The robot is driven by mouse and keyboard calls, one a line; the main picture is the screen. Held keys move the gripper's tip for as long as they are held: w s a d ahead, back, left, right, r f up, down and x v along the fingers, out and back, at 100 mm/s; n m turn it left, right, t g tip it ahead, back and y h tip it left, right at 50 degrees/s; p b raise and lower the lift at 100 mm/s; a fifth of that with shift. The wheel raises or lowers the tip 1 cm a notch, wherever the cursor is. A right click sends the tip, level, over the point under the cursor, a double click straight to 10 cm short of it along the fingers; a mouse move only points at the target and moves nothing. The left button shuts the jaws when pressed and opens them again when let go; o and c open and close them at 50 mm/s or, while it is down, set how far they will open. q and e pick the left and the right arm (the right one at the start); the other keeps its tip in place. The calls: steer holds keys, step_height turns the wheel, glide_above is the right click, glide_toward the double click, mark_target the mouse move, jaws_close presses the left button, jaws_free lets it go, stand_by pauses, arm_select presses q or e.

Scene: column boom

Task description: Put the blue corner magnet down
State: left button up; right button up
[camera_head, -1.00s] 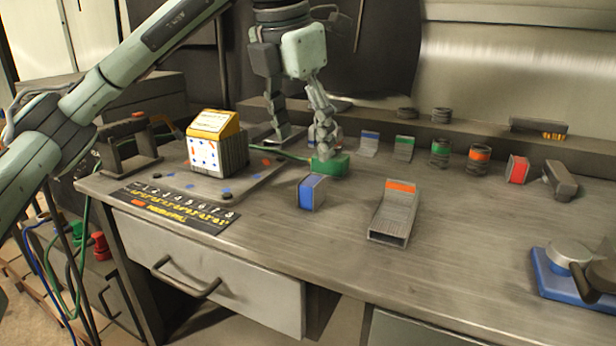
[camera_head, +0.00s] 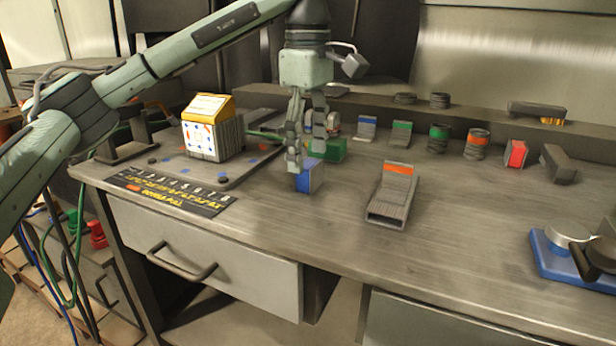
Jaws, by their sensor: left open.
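A grey block with a blue face (camera_head: 311,179), which looks like the blue corner magnet, stands upright on the workbench (camera_head: 300,225), left of the middle. My left gripper (camera_head: 306,160) points down right at this block, with its fingers spread. One finger overlaps the block's left edge in the picture; the other is at its top, toward the back. I cannot tell whether they touch it. My right gripper is not in view.
A green block (camera_head: 334,150) lies close behind the blue one. An orange-marked grey wedge (camera_head: 393,197) lies to the right. A yellow-topped box (camera_head: 212,130) stands on a plate at left. Several coloured pieces line the back. The front middle of the bench is clear.

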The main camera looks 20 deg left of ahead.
mark_target(308, 163)
arm_select(q)
step_height(308, 163, down, 4)
steer(key=shift+f, duration=0.1)
steer(key=shift+c, duration=0.5)
jaws_close()
